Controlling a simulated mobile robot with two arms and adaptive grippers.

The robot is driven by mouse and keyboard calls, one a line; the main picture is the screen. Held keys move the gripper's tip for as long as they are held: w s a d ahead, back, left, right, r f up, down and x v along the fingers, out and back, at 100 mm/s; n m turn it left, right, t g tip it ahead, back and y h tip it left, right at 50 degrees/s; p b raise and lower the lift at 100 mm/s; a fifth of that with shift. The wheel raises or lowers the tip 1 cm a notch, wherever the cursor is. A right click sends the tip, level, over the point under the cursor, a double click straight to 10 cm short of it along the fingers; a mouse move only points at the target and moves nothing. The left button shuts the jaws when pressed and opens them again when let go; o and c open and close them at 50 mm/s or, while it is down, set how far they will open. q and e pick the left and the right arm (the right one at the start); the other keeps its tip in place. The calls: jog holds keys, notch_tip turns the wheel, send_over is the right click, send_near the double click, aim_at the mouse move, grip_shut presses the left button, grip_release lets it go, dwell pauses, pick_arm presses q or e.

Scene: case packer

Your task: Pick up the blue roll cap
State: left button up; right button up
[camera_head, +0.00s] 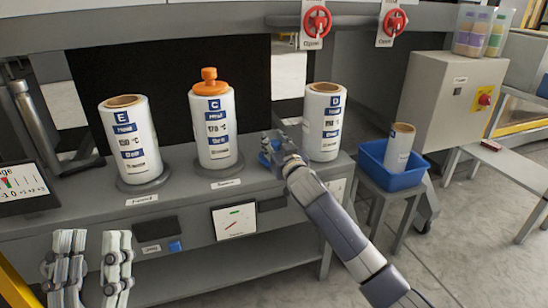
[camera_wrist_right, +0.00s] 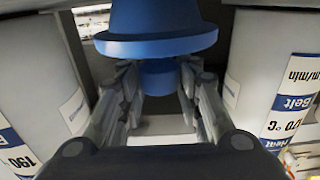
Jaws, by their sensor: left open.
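The blue roll cap (camera_head: 268,151) is at the counter's middle, between roll C and roll D, partly hidden by my right gripper (camera_head: 279,149). In the right wrist view the cap (camera_wrist_right: 157,28) fills the top middle, its wide flange toward the camera's upper edge. Its narrower knob (camera_wrist_right: 158,73) lies between the fingertips of my right gripper (camera_wrist_right: 160,84), which appear to touch it on both sides. I cannot tell whether the cap is clear of the surface below. My left gripper (camera_head: 90,265) is open and empty at the lower left, in front of the counter.
White rolls E (camera_head: 131,145), C (camera_head: 214,135) and D (camera_head: 323,125) stand upright on the grey counter. C wears an orange cap (camera_head: 209,82). A blue bin (camera_head: 400,180) with another roll stands to the right. Red valve wheels (camera_head: 317,21) hang above.

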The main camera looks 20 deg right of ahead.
jog(key=c, duration=0.4)
jog(key=shift+r, duration=0.1)
